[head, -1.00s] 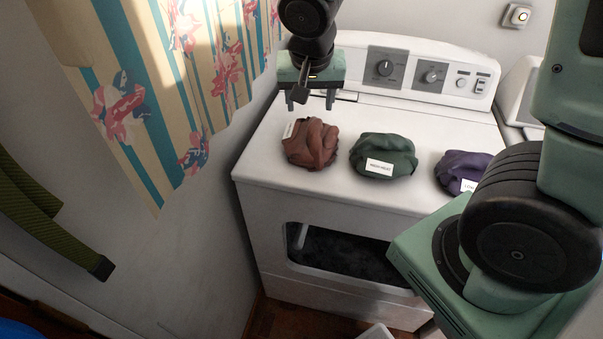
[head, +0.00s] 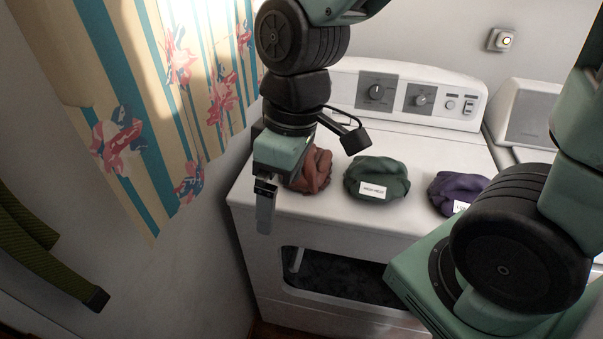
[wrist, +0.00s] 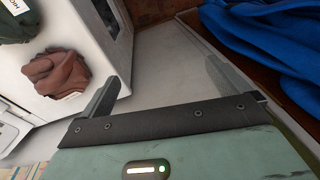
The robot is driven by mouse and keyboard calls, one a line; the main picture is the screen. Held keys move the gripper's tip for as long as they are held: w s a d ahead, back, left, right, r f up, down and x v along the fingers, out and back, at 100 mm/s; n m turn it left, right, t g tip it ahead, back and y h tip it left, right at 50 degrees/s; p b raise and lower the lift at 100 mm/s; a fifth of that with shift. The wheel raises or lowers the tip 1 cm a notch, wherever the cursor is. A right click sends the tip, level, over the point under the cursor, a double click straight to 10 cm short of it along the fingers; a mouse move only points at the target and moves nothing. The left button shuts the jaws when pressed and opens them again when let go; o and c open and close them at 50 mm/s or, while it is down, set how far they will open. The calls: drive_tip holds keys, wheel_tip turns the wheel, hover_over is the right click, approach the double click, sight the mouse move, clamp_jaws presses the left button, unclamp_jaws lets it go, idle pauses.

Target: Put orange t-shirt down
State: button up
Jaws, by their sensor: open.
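The orange t-shirt (head: 318,172) is a crumpled reddish-brown bundle resting on the left end of the white dryer's top (head: 414,222). My gripper partly hides it in the head view. In the wrist view the t-shirt (wrist: 57,80) lies whole at the left, outside the fingers. My gripper (head: 264,215) is at the dryer's front left edge, in front of and to the left of the t-shirt. In the wrist view my gripper (wrist: 163,72) is open, with its fingers wide apart and nothing between them.
A green bundle (head: 376,174) with a white label and a purple bundle (head: 455,188) lie to the right on the dryer. A striped floral curtain (head: 165,95) hangs at the left. Blue cloth (wrist: 270,35) shows at the right of the wrist view.

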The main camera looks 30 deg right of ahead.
drive_tip(key=w+d+r+t+y+p, duration=0.1)
drive_tip(key=w+d+t, duration=0.1)
drive_tip(key=w+d, duration=0.75)
drive_tip(key=w+d+r+t+p, duration=0.1)
drive_tip(key=w+d, duration=0.5)
drive_tip(key=d, duration=0.7)
drive_tip(key=p, duration=0.2)
approach(307, 161)
drive_tip(key=w+d+f, duration=0.2)
drive_tip(key=w+f, duration=0.1)
drive_tip(key=w, duration=0.1)
drive_tip(key=shift+n, duration=0.4)
drive_tip(key=shift+p+x, duration=0.75)
drive_tip(key=shift+x, duration=2.45)
drive_tip(key=shift+a, duration=0.1)
drive_tip(key=c, duration=1.2)
drive_tip(key=shift+c, duration=0.3)
